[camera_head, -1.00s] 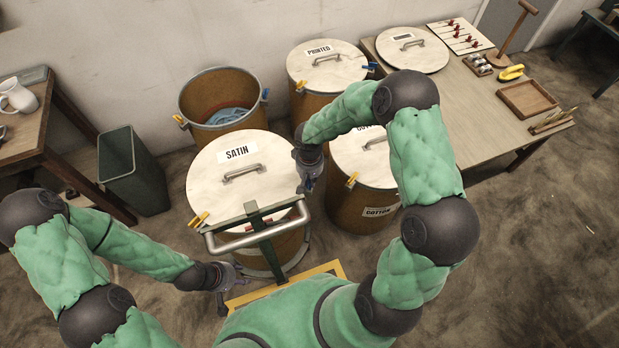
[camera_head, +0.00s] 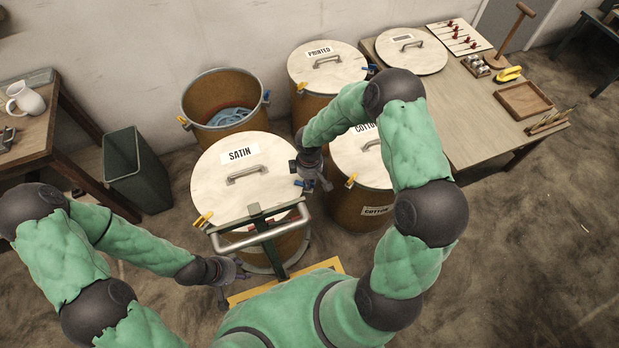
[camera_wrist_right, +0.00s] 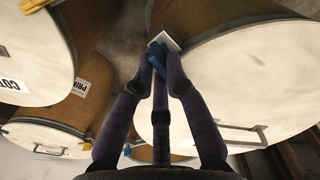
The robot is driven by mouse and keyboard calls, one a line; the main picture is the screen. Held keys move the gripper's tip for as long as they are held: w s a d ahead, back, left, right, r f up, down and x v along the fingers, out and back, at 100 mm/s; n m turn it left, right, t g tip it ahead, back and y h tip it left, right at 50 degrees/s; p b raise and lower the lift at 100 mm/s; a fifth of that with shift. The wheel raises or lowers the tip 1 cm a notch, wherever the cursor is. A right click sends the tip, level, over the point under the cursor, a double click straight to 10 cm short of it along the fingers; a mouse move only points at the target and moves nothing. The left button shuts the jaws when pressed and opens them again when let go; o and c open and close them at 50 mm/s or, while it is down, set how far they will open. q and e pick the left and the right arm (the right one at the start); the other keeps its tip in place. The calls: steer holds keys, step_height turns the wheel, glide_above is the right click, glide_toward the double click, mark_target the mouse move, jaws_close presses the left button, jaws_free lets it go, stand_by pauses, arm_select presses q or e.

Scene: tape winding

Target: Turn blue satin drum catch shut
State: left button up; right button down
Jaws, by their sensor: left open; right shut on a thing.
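The satin drum stands in front of me, its pale lid (camera_head: 215,185) on and labelled SATIN. Its yellow catch (camera_head: 203,219) sits at the lid's front left rim. My right gripper (camera_head: 312,181) is at the lid's right rim; in the right wrist view the gripper (camera_wrist_right: 160,72) is shut on the blue catch (camera_wrist_right: 158,62), beside a pale metal plate (camera_wrist_right: 165,41) at the rim. The fingers hide part of the catch. A bit of blue shows in the head view too. My left gripper (camera_head: 228,281) is open and empty, low at the drum's front left.
The cotton drum (camera_head: 352,209) stands close on the right, with its own yellow catch (camera_head: 351,181). The printed drum (camera_head: 322,65) and an open drum (camera_head: 218,133) with blue cloth are behind. A trolley handle (camera_head: 262,233) crosses the satin drum's front. A green bin (camera_head: 135,170) stands left.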

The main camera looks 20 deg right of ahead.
steer(key=shift+w+n+p, duration=0.1)
steer(key=shift+n+p, duration=0.25)
steer(key=shift+n, duration=0.75)
steer(key=c, duration=1.2)
jaws_free()
steer(key=shift+c, duration=0.2)
steer(key=shift+r, duration=0.1)
step_height(320, 180, up, 12)
